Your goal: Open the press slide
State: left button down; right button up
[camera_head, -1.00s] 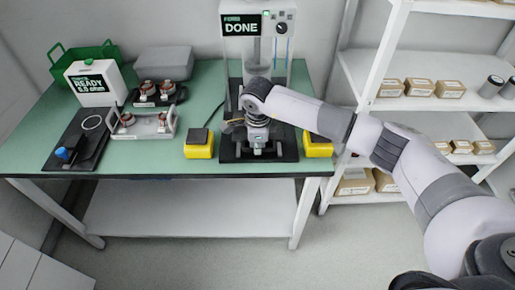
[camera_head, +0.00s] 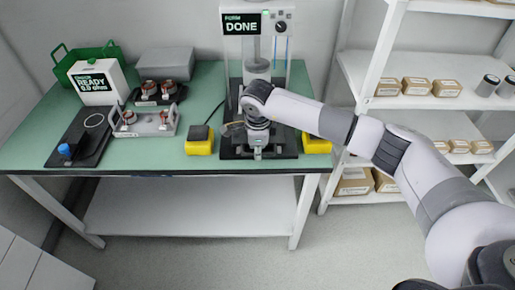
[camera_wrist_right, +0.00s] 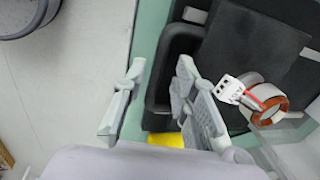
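The press (camera_head: 257,65) stands at the back of the green bench, with a display (camera_head: 242,25) reading DONE. Its black slide base (camera_head: 287,146) lies below, partly hidden by my right arm. In the wrist view the black slide (camera_wrist_right: 250,45) has a raised black handle (camera_wrist_right: 178,50) along its edge. A stator with copper winding (camera_wrist_right: 268,97) and a white connector (camera_wrist_right: 228,89) sits on it. My right gripper (camera_wrist_right: 160,68) is open, one finger off the bench edge and the other over the handle side; contact cannot be told. It also shows at the bench's front edge (camera_head: 258,152). My left gripper is not in view.
Yellow blocks (camera_head: 199,141) (camera_head: 317,145) flank the press base. A grey tray with stators (camera_head: 148,124), a white READY box (camera_head: 97,80) and a green basket (camera_head: 88,55) stand on the left. Shelves with boxes (camera_head: 416,86) stand right. The floor in front is clear.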

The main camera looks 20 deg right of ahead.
jog(key=r, duration=0.4)
jog(key=s+r, duration=0.1)
jog(key=r, duration=0.2)
jog(key=s+r, duration=0.1)
jog(key=r, duration=0.3)
jog(key=shift+a+r, duration=0.3)
jog(key=shift+r, duration=0.05)
